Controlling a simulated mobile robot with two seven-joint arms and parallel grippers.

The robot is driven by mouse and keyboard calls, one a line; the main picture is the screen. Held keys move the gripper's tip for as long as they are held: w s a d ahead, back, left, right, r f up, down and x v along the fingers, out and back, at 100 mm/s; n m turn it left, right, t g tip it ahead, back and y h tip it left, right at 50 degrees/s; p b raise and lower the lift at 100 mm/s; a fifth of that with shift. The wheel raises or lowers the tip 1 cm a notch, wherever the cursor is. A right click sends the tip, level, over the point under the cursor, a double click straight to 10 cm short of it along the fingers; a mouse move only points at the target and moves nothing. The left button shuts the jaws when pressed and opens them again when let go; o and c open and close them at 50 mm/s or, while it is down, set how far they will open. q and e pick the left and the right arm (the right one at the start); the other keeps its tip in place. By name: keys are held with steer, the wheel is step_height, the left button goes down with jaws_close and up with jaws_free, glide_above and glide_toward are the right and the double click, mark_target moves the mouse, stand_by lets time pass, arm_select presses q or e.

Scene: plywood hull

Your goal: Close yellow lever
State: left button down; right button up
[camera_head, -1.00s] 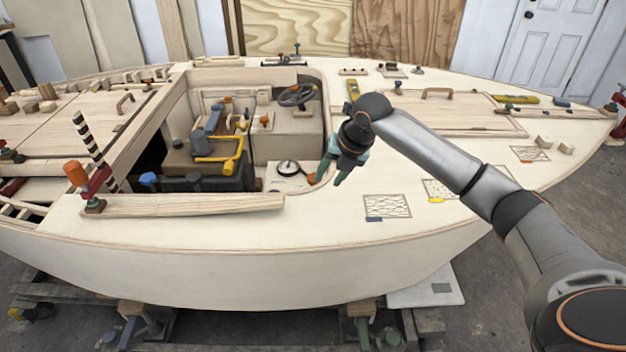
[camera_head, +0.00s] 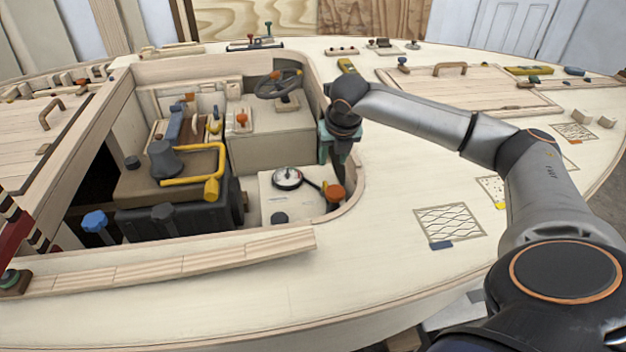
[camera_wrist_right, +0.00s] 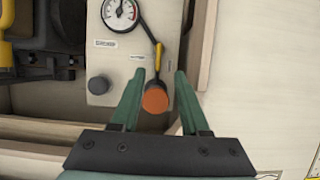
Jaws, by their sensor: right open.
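A lever with a thin yellow-and-dark rod and an orange knob (camera_head: 335,193) lies beside a round gauge (camera_head: 288,178) on a pale panel at the cockpit's near right corner. The orange knob (camera_wrist_right: 155,98) also shows in the right wrist view, below the gauge (camera_wrist_right: 121,10). My right gripper (camera_head: 340,165) points down over the knob. In the wrist view its green fingers (camera_wrist_right: 160,75) are open, one on each side of the knob, with a visible gap. Whether they are at the knob's height is unclear. My left gripper is out of view.
The wooden cockpit rim (camera_head: 352,195) curves close to the right of the gripper. A black knob (camera_wrist_right: 98,85) sits on the same panel. A yellow bent pipe (camera_head: 205,180) is on the engine to the left. The deck at right is mostly clear.

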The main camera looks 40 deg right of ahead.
mark_target(326, 183)
steer(key=b+x, duration=0.3)
steer(key=x, duration=0.8)
steer(key=shift+a+f, duration=0.1)
steer(key=shift+f, duration=0.05)
steer(key=shift+w+f+b, duration=0.3)
steer(key=shift+f+b, duration=0.05)
steer(key=shift+f, duration=0.2)
steer(key=shift+w+d+f, duration=0.1)
steer(key=shift+d+f, duration=0.1)
steer(key=shift+f, duration=0.05)
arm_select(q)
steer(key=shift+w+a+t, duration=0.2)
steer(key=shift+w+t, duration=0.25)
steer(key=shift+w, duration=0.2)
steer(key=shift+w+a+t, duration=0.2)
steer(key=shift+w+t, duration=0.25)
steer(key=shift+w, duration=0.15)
arm_select(e)
jaws_close()
